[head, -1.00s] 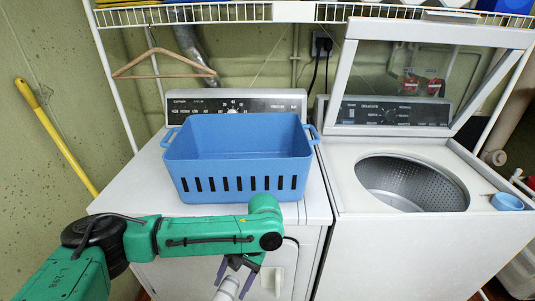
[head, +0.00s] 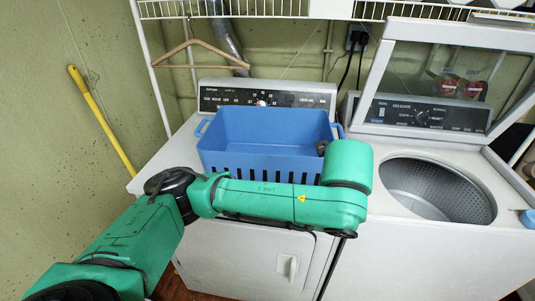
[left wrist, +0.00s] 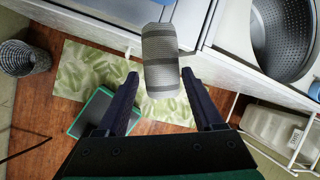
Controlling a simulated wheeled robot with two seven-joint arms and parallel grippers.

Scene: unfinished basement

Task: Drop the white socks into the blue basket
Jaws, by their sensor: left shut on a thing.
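The white socks (left wrist: 160,58) are a rolled, ribbed bundle with grey bands, seen in the left wrist view. My left gripper (left wrist: 160,78) is shut on them, with one dark finger on each side, and holds them above the floor near the white machine fronts. The blue basket (head: 265,160) stands upright on the left white machine in the head view. My left forearm and wrist cross in front of its lower right part. In the head view the socks and the left fingers are hidden by my arm. My right gripper is not in view.
The basket's machine (head: 245,255) has a control panel behind the basket. To its right, the washer's lid is raised over the open drum (head: 437,190). A hanger (head: 200,55) hangs from the wire shelf. A leafy rug (left wrist: 95,72) and a wire bin (left wrist: 22,58) are on the floor.

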